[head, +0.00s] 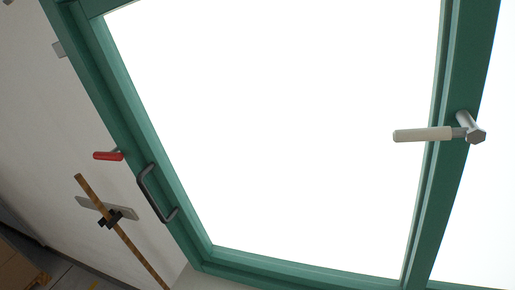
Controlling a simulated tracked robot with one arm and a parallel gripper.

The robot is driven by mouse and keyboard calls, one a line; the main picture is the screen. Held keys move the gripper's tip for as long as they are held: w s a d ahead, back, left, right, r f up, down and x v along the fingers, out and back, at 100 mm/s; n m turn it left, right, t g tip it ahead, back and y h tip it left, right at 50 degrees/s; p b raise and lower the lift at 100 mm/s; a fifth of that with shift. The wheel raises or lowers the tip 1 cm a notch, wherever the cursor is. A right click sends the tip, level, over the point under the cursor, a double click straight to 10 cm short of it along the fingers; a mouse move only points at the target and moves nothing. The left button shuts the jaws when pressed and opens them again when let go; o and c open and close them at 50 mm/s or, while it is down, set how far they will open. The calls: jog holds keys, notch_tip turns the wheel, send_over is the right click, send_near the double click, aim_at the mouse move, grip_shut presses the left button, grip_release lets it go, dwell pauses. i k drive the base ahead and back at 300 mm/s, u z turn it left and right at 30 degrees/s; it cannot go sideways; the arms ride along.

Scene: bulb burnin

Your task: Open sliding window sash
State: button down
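A green-framed window with a bright white pane fills most of the head view, tilted in the picture. The window sash (122,108) has its left stile running down from the upper left. A black bar handle (152,194) is fixed on that stile at the lower left. A crank-like lever with a pale grip and a metal hub (425,135) sits on the green upright at the right. A small red lever (107,156) is at the frame's left edge. My gripper does not show in this view.
A wooden stick (124,238) leans across a grey plate (88,204) with a black clip (110,219) on the wall left of the window. Brown boxes (18,268) stand on the floor at the lower left. The space before the pane looks clear.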

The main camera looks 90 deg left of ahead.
aim_at(474, 24)
jog(key=u, duration=1.1)
jog(key=k, duration=0.6)
jog(key=u, duration=0.45)
jog(key=i, duration=0.5)
jog(key=z, duration=0.7)
jog(key=k, duration=0.7)
